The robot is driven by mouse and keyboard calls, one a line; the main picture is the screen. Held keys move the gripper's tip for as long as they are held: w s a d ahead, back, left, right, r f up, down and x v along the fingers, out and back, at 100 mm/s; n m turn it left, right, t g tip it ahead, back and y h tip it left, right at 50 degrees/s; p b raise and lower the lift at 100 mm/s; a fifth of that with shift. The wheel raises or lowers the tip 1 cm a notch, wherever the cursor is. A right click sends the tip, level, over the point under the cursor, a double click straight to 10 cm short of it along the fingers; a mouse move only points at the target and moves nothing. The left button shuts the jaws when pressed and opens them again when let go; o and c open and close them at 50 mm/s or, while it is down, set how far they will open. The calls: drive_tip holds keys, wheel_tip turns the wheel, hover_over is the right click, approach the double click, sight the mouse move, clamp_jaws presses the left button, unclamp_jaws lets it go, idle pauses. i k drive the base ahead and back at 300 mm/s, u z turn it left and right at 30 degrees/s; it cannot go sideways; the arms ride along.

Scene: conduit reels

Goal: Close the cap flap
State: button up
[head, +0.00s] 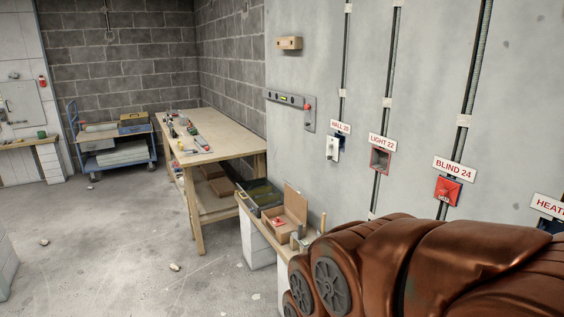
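No part is clearly marked as the cap flap. Several labelled wall boxes are on the grey wall at right. A red square cover (447,191) sits tilted under the BLIND 24 label (454,168). A reddish box with a grey inside (380,159) is under the LIGHT 22 label. A white plate (332,148) with a blue part beside it is under the left label. The box at the HEAT label (548,206) is cut off by the right edge. My gripper is not in view; my copper-coloured arm fills the lower right and hides what is behind it.
A low bench along the wall holds a grey crate (249,196) and a brown box with a raised lid (296,202). A wooden workbench (226,137) with tools and a blue trolley (155,152) stand farther back. The floor at left is mostly clear, with small debris.

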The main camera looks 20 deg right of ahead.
sight(297, 204)
drive_tip(key=z, duration=1.45)
drive_tip(key=k, duration=0.4)
drive_tip(key=u, duration=1.6)
drive_tip(key=i, duration=1.25)
drive_tip(key=u, duration=0.45)
drive_tip(key=i, duration=1.55)
drive_tip(key=z, duration=1.35)
drive_tip(key=i, duration=0.75)
drive_tip(key=z, duration=0.75)
